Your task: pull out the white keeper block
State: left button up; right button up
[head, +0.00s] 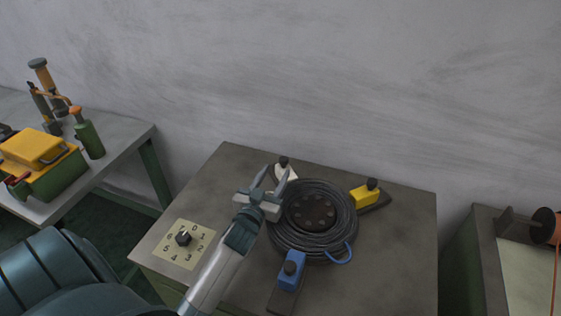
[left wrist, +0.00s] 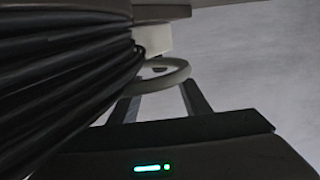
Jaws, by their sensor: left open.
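The white keeper block (head: 285,173) sits at the far edge of a black cable coil (head: 312,252), with a black knob on top. My left gripper (head: 273,180) is open, just left of the block and near the coil's edge. In the left wrist view the white block (left wrist: 153,38) is beyond the fingers, beside the black coil (left wrist: 60,80). A pale ring (left wrist: 176,79) lies at the open fingertips (left wrist: 160,92); I cannot tell whether they touch it. The gripper partly hides the block's lower side in the head view. My right gripper is not in view.
A yellow block (head: 364,196) and a blue block (head: 291,273) also stand around the coil. A blue loop (head: 343,257) lies at its front right. A numbered dial plate (head: 176,249) is at the table's left. The table's right side is clear.

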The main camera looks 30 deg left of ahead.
aim_at(282, 162)
pick_arm(q)
jog(key=shift+p+x, duration=0.5)
jog(key=shift+x, duration=2.15)
grip_shut()
jog(key=w+a, duration=0.2)
jog(key=a, duration=0.1)
jog(key=w+a, duration=0.1)
jog(key=shift+a+b, duration=0.35)
jog(key=shift+d+r, duration=0.1)
jog(key=shift+r, duration=0.05)
